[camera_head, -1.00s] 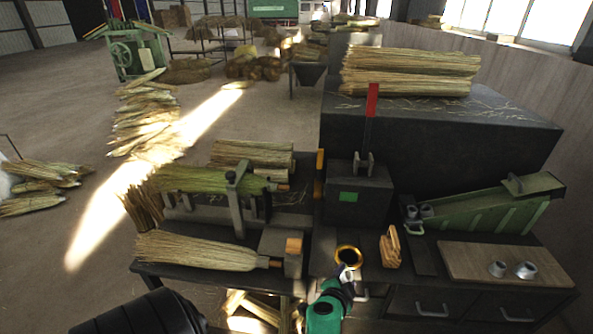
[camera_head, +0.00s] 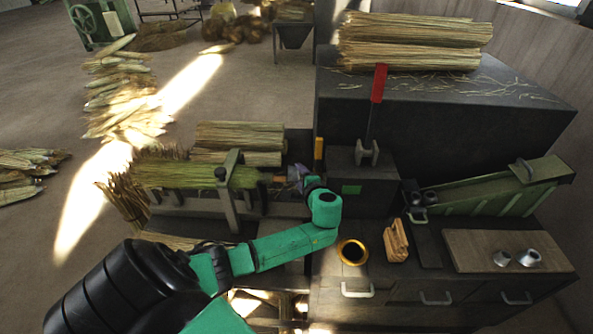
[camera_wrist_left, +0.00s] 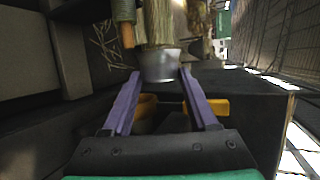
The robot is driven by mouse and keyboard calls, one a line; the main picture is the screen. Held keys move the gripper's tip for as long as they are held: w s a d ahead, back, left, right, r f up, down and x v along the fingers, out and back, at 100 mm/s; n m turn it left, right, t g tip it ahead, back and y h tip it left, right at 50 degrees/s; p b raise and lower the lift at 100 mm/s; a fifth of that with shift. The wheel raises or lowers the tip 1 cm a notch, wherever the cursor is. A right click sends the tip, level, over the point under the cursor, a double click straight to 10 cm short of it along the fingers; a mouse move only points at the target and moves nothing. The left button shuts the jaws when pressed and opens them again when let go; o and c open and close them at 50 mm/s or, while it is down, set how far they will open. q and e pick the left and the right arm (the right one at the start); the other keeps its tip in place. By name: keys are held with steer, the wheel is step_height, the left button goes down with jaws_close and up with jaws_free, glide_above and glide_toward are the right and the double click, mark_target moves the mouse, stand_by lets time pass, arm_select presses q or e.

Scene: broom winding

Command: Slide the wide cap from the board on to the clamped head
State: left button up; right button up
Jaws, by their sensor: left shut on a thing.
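My left gripper (camera_head: 297,174) is over the bench by the right end of the clamped head (camera_head: 205,177), a greenish straw bundle held in an upright clamp (camera_head: 232,190). In the left wrist view its purple fingers (camera_wrist_left: 158,95) are shut on a grey metal cap (camera_wrist_left: 160,66). A wooden stub, probably the clamped head's handle end (camera_wrist_left: 127,36), shows up and left of the cap, apart from it in the picture. Two grey caps (camera_head: 502,259) (camera_head: 529,257) stand on the board (camera_head: 470,250) at the right. My right gripper is out of view.
Straw bundles (camera_head: 240,135) lie behind the clamp. A gold ring (camera_head: 352,251) and wooden block (camera_head: 396,240) are on the bench.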

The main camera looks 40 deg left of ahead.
mark_target(276, 180)
arm_select(q)
steer(key=f+b, duration=0.1)
steer(key=w+a+f+b, duration=0.1)
steer(key=f+b, duration=0.1)
steer(key=w+a+f+b, duration=0.1)
steer(key=b, duration=0.1)
steer(key=shift+w+f, duration=0.25)
steer(key=shift+w+a+f+b, duration=0.1)
steer(key=shift+w+f+b, duration=0.05)
steer(key=shift+f+b, duration=0.15)
steer(key=shift+s+a+f+b, duration=0.25)
steer(key=shift+s+a+f, duration=0.3)
steer(key=shift+a, duration=0.8)
steer(key=shift+s+a+f+b, duration=0.25)
steer(key=shift+s+a+f, duration=0.3)
steer(key=shift+a, duration=0.8)
steer(key=shift+s+a+f+b, duration=0.25)
steer(key=shift+s+a+f, duration=0.3)
steer(key=shift+a, duration=0.8)
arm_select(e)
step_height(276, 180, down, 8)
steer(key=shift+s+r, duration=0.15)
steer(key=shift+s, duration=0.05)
arm_select(q)
steer(key=shift+w+f, duration=0.1)
